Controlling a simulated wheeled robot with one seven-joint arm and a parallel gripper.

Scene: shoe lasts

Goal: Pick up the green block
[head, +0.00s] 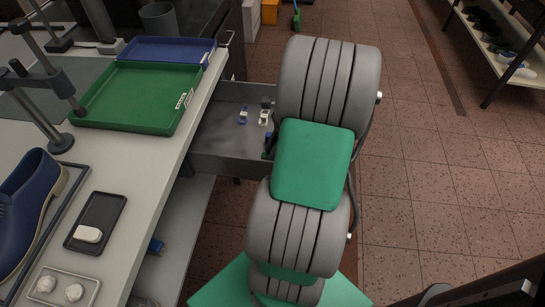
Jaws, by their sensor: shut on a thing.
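I cannot make out a green block; my own arm covers the middle of the view. My gripper is hidden behind the arm, so neither its fingers nor anything between them shows. An open grey drawer (213,150) under the bench holds small blue and white pieces (243,116). Another white piece (264,117) lies close to my arm's left edge, with small dark and blue shapes near it. A sliver of green shows low at that edge, too small to identify.
On the bench at left are a green tray (140,97), a blue tray (160,50), a dark tray with a white piece (95,222) and a blue shoe (28,205). A shelf rack (500,50) stands at far right. The tiled floor between is mostly clear.

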